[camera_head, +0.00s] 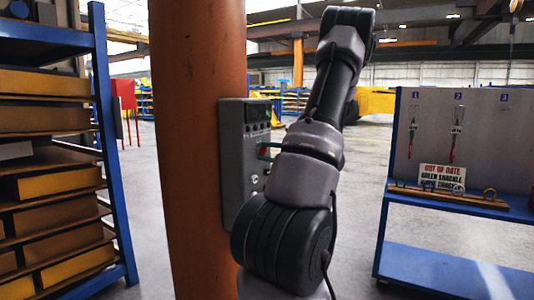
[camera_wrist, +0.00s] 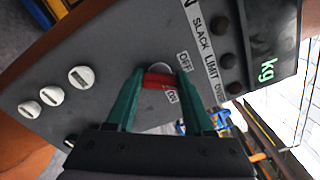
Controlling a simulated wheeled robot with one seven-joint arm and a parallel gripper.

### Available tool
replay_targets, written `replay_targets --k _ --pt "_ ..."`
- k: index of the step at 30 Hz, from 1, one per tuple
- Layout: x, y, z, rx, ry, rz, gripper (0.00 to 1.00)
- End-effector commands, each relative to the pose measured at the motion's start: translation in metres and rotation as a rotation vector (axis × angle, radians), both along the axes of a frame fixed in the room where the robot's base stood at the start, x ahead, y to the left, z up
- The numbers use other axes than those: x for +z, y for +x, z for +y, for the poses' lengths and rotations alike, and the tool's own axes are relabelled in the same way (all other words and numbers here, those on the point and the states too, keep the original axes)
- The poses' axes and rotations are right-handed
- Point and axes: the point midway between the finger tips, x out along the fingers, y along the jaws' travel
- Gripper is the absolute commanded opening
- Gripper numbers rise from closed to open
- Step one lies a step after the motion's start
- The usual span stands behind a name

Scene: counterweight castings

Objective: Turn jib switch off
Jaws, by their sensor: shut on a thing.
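The grey control box (camera_head: 232,140) is fixed to an orange column. In the wrist view its panel (camera_wrist: 110,62) shows a red switch lever (camera_wrist: 158,81) with OFF and ON labels beside it. My gripper (camera_wrist: 162,76) has its green fingers closed on either side of the red lever. Which label the lever points at cannot be told.
The orange column (camera_head: 195,200) stands behind the box. A blue rack (camera_head: 110,140) is at left, and a blue-framed bench (camera_head: 440,265) with shackles is at right.

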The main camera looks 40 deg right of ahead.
Motion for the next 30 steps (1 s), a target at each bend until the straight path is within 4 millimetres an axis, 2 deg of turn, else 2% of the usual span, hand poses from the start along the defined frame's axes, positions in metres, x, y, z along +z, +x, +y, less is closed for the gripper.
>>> replay_targets --k 15,30 --pt "-0.0023 -0.0006 0.0004 0.0 -0.394 -0.162 0.0" --pt "-0.0033 -0.0009 0.0004 0.0 -0.535 -0.219 0.0"
